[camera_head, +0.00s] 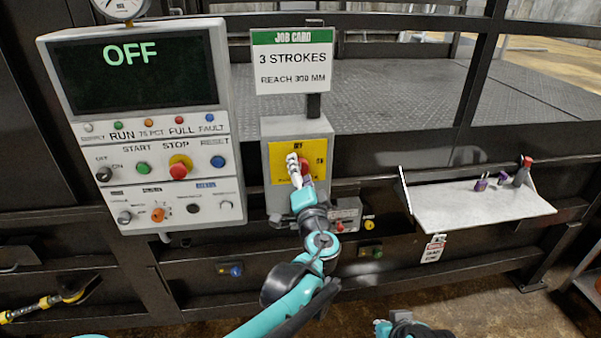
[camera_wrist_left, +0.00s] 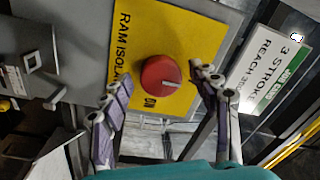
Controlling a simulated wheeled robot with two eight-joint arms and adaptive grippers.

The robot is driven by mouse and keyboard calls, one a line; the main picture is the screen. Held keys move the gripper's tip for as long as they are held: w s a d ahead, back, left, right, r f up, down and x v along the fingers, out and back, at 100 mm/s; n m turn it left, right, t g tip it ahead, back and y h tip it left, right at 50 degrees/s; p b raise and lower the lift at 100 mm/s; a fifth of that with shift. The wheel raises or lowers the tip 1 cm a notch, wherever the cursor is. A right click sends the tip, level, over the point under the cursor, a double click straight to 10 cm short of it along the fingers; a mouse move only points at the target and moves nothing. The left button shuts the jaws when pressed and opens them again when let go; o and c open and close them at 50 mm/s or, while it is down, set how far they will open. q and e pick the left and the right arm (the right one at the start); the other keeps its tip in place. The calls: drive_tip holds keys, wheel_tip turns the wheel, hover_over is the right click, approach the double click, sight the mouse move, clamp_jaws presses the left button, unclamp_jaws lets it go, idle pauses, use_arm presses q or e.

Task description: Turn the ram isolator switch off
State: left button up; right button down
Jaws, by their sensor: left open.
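The ram isolator switch is a round red knob (camera_head: 305,168) on a yellow plate (camera_head: 316,150), on the front of a grey box. In the left wrist view the knob (camera_wrist_left: 160,74) shows whole. Its white mark points to the right there, towards the plate's upper end, not at the "ON" label below the knob. My left gripper (camera_head: 293,165) is in front of the plate. Its fingers (camera_wrist_left: 155,88) are open, one on each side of the knob. The right finger is close to it; I cannot tell whether it touches. Nothing is held.
A control panel (camera_head: 150,185) with a display reading "OFF" stands to the left. A job card (camera_head: 292,62) is above the box. A shelf (camera_head: 478,208) with padlocks is at the right. Part of my right arm shows at the bottom edge, without visible fingers.

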use_arm(q)
drive_tip(key=s+d, duration=0.1)
drive_tip(key=s, duration=1)
drive_tip(key=shift+s+d+f, duration=0.35)
drive_tip(key=shift+f, duration=0.05)
